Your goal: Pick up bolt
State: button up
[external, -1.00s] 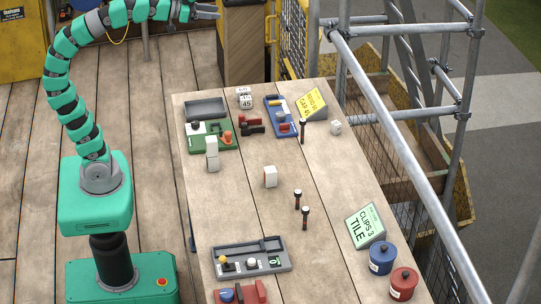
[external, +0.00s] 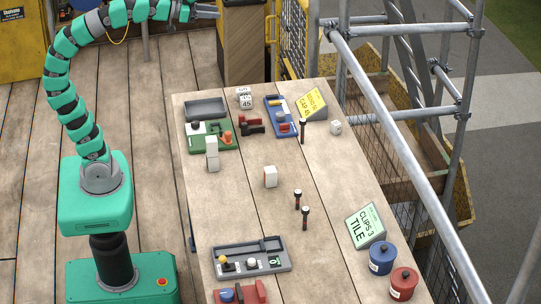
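Three dark bolt-like pieces with round heads stand upright on the wooden table. One bolt (external: 303,131) is near the yellow sign; two more, a left bolt (external: 297,199) and a right bolt (external: 305,217), stand close together right of the table's middle. I cannot tell which one the task means. My gripper (external: 207,11) is at the top of the view, high and beyond the far end of the table, well away from all three. Its fingers look small, and I cannot tell whether they are apart.
A white block (external: 270,177), a taller white block (external: 212,154), a green tray (external: 213,144), a blue tray (external: 281,118) and a grey tray (external: 252,258) stand on the table (external: 340,247). A blue pot (external: 382,258) and red pot (external: 403,284) are front right. Scaffold poles (external: 400,130) run along the right.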

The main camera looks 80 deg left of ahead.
jog(key=w+a+f+m+g+p, duration=0.1)
jog(key=w+a+f, duration=0.2)
jog(key=w+f, duration=0.75)
jog(key=w+a+f+p, duration=0.2)
jog(key=w+a+f, duration=0.2)
jog(key=w+f, duration=0.7)
jog(key=s+d+f+m+g+h+p, duration=0.1)
jog(key=d+f+h, duration=0.1)
jog(key=f, duration=1.1)
jog(key=s+d+f+m+h, duration=0.1)
jog(key=d+f, duration=0.1)
jog(key=f, duration=1.1)
jog(key=x, duration=0.7)
jog(key=shift+w+f, duration=0.15)
jog(key=shift+w, duration=0.25)
send_over(302, 144)
jog(key=shift+w+a+f+b, duration=0.15)
jog(key=shift+a+f+b, duration=0.2)
jog(key=shift+f, duration=0.45)
